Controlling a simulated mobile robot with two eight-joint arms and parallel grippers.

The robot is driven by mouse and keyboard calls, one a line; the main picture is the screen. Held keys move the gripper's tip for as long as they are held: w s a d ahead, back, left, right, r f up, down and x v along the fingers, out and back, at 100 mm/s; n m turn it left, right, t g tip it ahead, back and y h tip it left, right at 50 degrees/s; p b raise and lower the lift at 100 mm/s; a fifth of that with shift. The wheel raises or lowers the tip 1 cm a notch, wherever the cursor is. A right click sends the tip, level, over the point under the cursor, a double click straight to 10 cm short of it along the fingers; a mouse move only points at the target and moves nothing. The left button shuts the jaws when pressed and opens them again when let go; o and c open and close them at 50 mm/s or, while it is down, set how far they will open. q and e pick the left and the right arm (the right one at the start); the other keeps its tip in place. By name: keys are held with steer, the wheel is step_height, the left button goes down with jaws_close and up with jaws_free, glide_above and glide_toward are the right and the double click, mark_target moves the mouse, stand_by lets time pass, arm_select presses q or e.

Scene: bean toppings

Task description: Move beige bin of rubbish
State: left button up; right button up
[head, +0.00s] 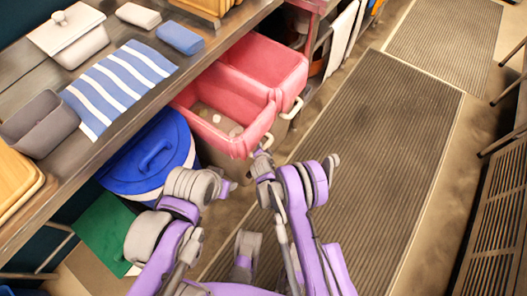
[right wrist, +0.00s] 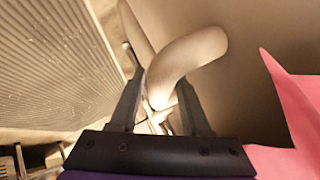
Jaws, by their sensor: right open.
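The near beige bin (head: 212,160) stands under the counter with a pink liner (head: 236,142) over its rim and some rubbish (head: 218,120) inside. Its curved beige handle (head: 267,143) sticks out at the front. My right gripper (head: 260,157) is at that handle. In the right wrist view, my right gripper (right wrist: 160,98) is open, with its fingers on either side of the handle (right wrist: 190,55). The bin wall (right wrist: 245,95) and pink liner (right wrist: 290,95) are at the right there. My left gripper (head: 229,187) is left of the right one, apart from the bin; its jaws are too small to read.
A second pink-lined bin (head: 262,58) stands directly behind. A blue-lidded bucket (head: 150,160) is to the left, with a green object (head: 103,232) near it. The counter (head: 190,68) overhangs the bins. A ribbed floor mat (head: 385,150) lies clear at the right.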

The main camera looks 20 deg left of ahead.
jaws_close()
stand_by(1.5)
